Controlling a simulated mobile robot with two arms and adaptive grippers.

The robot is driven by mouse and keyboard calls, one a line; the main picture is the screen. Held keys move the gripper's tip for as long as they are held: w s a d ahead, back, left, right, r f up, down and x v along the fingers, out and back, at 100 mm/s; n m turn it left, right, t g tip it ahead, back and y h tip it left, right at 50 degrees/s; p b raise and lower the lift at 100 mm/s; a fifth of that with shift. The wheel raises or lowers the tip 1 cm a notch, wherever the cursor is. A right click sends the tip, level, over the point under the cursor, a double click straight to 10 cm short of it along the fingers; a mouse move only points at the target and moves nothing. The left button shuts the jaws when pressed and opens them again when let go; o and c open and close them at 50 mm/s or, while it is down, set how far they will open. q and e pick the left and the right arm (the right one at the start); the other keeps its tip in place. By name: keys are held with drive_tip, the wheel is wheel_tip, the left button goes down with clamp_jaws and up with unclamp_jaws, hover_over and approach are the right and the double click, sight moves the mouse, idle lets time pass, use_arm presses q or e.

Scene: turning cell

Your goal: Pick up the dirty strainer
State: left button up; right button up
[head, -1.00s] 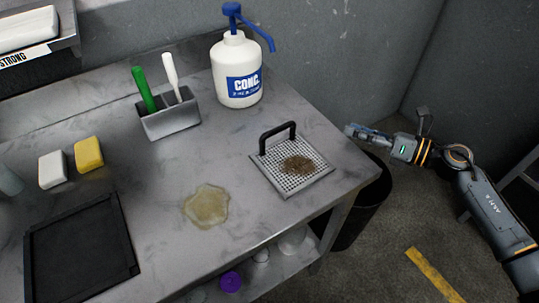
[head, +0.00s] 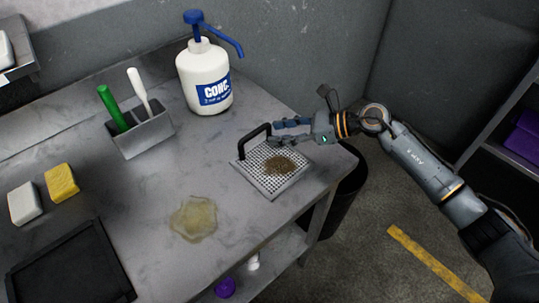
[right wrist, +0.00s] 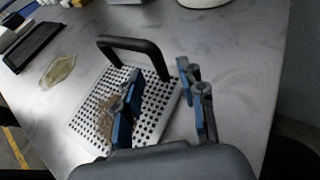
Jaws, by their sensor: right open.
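The dirty strainer (head: 270,186) is a square perforated metal plate with a black arched handle (head: 253,141) and a brown heap of dirt (head: 280,165) on it. It lies on the metal table near the right edge. My right gripper (head: 274,132) is open above the strainer, its fingers pointing left toward the handle. In the right wrist view, the strainer (right wrist: 150,120) lies beyond and below the blue-padded fingers (right wrist: 163,95), and the handle (right wrist: 137,44) is ahead of them. I see nothing between the fingers and cannot tell whether they touch the handle. My left gripper is not in view.
A white CONC. pump bottle (head: 205,75) stands behind the strainer. A grey holder (head: 142,134) with green and white handles is left of it. A yellowish spill (head: 194,218), a black tray (head: 70,268) and two sponges (head: 62,182) lie further left. A dark bin (head: 350,195) stands beside the table.

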sight(269, 133)
drive_tip(key=x, duration=0.3)
drive_tip(key=shift+w+a+f+p, duration=0.15)
drive_tip(key=shift+a+f+p, duration=0.05)
drive_tip(key=shift+a+p, duration=0.15)
drive_tip(key=shift+d, duration=0.1)
clamp_jaws()
drive_tip(key=shift+r, duration=0.15)
